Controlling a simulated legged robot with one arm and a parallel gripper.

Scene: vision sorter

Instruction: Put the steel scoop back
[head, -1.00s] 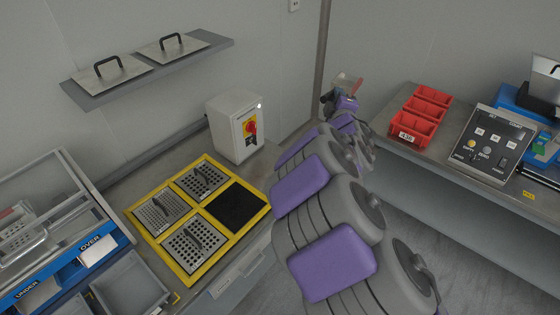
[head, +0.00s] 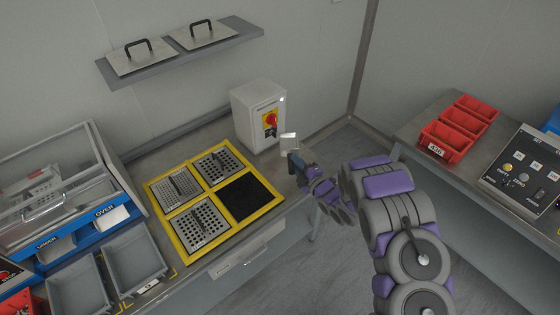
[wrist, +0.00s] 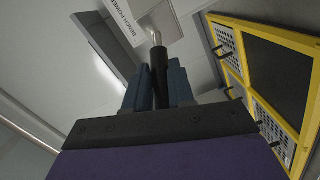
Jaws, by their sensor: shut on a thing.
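My gripper (head: 294,161) is shut on the black handle (wrist: 158,72) of the steel scoop; its blue-grey fingers (wrist: 157,88) lie either side of the handle in the wrist view. The scoop's pale metal head (head: 288,142) points up, beyond the fingers, in the head view. Its bright metal neck (wrist: 154,32) shows in the wrist view. The scoop is in the air by the right end of the left bench, in front of the white switch box (head: 258,115). Whether anything lies in the scoop is too small to tell.
A yellow frame (head: 177,248) on the left bench holds perforated plates with handles and one black square (head: 246,197). Grey trays (head: 136,262) and a blue sorter (head: 105,218) stand left. Red bins (head: 446,140) and a control panel (head: 525,171) are right.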

